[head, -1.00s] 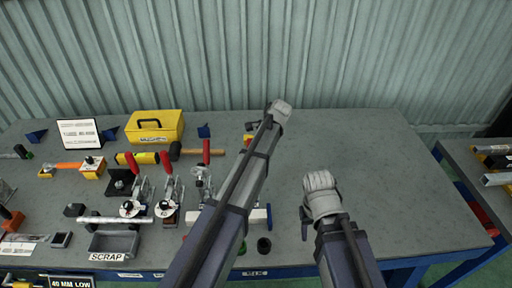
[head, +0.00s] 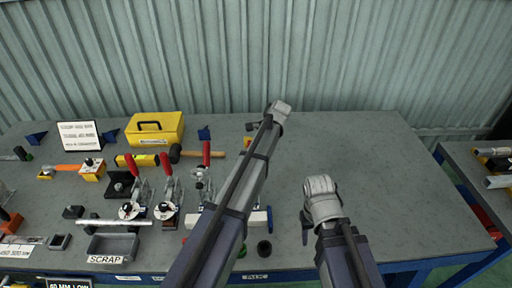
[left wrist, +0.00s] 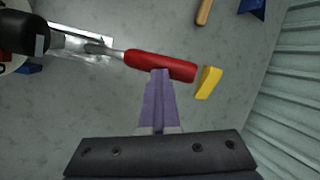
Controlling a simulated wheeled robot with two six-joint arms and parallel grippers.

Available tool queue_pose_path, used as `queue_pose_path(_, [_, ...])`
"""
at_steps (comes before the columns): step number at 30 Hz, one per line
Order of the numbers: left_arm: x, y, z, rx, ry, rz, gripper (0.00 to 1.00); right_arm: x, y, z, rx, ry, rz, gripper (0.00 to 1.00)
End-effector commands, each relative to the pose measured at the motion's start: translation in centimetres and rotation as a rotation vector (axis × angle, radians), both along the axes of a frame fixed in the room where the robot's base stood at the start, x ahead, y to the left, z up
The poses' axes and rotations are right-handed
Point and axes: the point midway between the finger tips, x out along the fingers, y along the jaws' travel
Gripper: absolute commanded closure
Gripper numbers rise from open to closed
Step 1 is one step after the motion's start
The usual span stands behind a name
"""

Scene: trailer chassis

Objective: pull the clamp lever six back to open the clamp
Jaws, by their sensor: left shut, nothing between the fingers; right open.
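Several toggle clamps with red levers stand on the grey bench; I cannot read which is six. The rightmost clamp's red lever (head: 206,154) stands up beside my left arm. In the left wrist view a red lever (left wrist: 165,66) on a metal shank lies across the upper middle. My left gripper (left wrist: 160,73) is shut and empty, its purple fingertips at the near side of this lever; whether they touch it I cannot tell. In the head view the left gripper is hidden behind its arm. My right gripper (head: 306,226) is open and small in view, over the bench's right part.
A yellow toolbox (head: 155,128), a hammer (head: 190,153) and a white sign (head: 80,134) stand behind the clamps. A grey scrap bin (head: 113,245) is at the front. In the left wrist view a yellow block (left wrist: 208,82) lies past the lever's end. The bench's right side is clear.

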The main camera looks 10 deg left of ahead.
Motion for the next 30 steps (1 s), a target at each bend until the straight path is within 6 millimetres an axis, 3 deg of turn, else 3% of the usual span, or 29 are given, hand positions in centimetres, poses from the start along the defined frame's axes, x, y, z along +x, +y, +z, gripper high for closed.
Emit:
queue_pose_path(8, [-0.8,-0.7,1.9,0.000,-0.001,-0.001,1.00,0.0,0.0,1.9,0.000,0.000,0.000,0.50])
queue_pose_path(12, [-1.7,-1.4,3.8,0.000,-0.002,0.002,1.00,0.0,0.0,3.8,0.000,0.000,0.001,0.50])
queue_pose_path(24, [-1.8,-3.8,9.9,0.001,-0.001,0.002,1.00,0.0,0.0,9.9,0.000,0.000,0.001,0.50])
queue_pose_path(30, [-1.9,-4.8,12.0,0.001,-0.001,0.002,1.00,0.0,0.0,12.0,0.001,0.000,-0.004,0.50])
